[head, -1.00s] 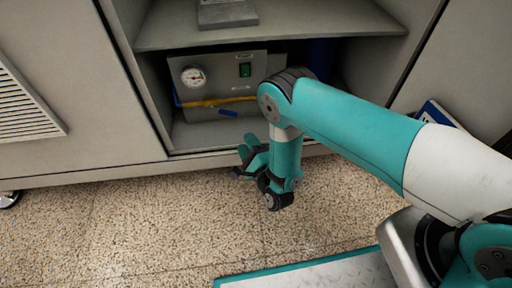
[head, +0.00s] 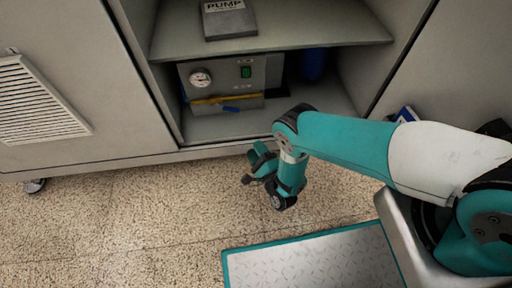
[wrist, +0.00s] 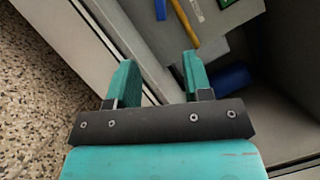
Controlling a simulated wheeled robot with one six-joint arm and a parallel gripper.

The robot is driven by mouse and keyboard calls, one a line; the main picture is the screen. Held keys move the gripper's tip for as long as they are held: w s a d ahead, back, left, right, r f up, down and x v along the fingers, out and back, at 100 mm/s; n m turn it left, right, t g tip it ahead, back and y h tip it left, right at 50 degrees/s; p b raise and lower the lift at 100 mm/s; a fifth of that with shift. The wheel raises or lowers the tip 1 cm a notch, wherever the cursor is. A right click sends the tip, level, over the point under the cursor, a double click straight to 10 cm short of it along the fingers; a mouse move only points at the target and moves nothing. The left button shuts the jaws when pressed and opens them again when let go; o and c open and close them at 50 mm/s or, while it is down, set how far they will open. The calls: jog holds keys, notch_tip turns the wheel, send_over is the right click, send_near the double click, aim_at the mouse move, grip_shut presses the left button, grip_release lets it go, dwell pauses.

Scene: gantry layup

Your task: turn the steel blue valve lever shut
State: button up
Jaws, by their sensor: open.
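The steel blue valve lever (head: 231,109) is a small blue bar on the yellow pipe (head: 222,99), low on the front of the grey pump unit inside the open cabinet. In the wrist view the blue lever (wrist: 196,11) shows at the top edge, beside the yellow pipe (wrist: 184,22). My gripper (head: 259,164) is in front of the cabinet's bottom edge, below and right of the lever and apart from it. In the wrist view my gripper (wrist: 160,80) has its two teal fingers spread with nothing between them.
The cabinet shelf (head: 290,38) above the unit carries a grey box marked PUMP (head: 228,20). A blue cylinder (head: 314,63) stands right of the unit; it also shows in the wrist view (wrist: 229,79). The speckled floor (head: 130,215) in front is clear.

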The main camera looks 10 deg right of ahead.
jog(key=shift+w+a, duration=0.1)
jog(key=c, duration=0.3)
jog(key=w+a+r+n+g, duration=0.1)
jog(key=w+a+r+n+y, duration=0.1)
jog(key=w+n, duration=0.1)
jog(key=w+a+r+n+g+b, duration=0.1)
jog(key=a, duration=0.1)
jog(key=shift+w+n+g, duration=0.3)
jog(key=shift+w+n, duration=0.1)
grip_shut()
jog(key=n+g+h+b, duration=0.1)
jog(key=n+g+b, duration=0.1)
jog(key=n+g, duration=0.5)
send_near(226, 108)
jog(key=r+n+t, duration=0.2)
jog(key=s+d+r+n+g+h, duration=0.1)
jog(key=d+r+n+g+h, duration=0.1)
jog(key=d+r+h, duration=0.15)
jog(key=w+a+f+b, duration=0.4)
jog(key=w+f+b, duration=0.2)
jog(key=f, duration=0.3)
jog(key=shift+w+a+f+b, duration=0.25)
jog(key=shift+w+f+b, duration=0.15)
jog(key=shift+b, duration=0.4)
